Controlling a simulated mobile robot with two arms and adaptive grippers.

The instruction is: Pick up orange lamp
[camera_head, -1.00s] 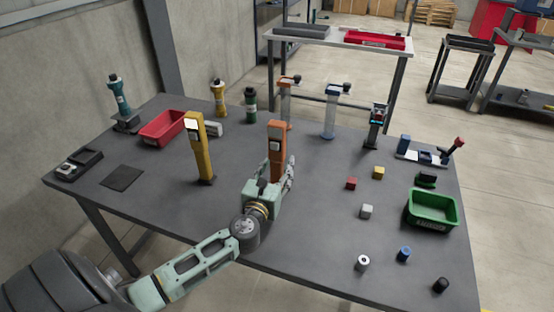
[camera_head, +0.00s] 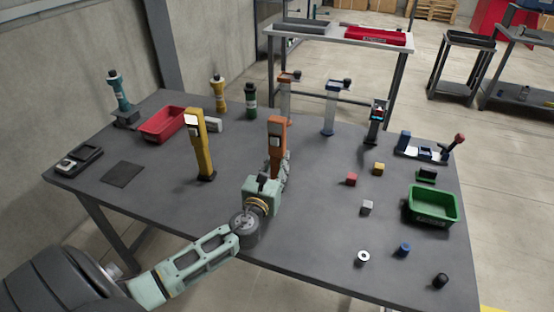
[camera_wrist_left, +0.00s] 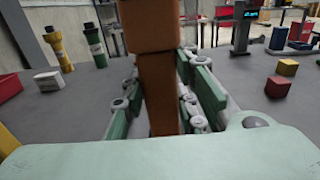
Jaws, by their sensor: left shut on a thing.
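The orange lamp (camera_head: 277,139) stands upright near the middle of the grey table, with its lower part hidden behind my left gripper in the head view. My left gripper (camera_head: 280,176) is shut on the lamp's post. In the left wrist view the orange post (camera_wrist_left: 158,95) rises between the gripper's fingers (camera_wrist_left: 165,100), and its top runs out of the picture. I cannot tell whether its base touches the table. My right gripper is not in view.
A yellow lamp (camera_head: 202,150) stands to the left. A red bin (camera_head: 150,133) lies at the back left and a green bin (camera_head: 425,219) at the right. Small blocks, such as a red one (camera_head: 351,180), lie to the right. The front middle of the table (camera_head: 310,230) is clear.

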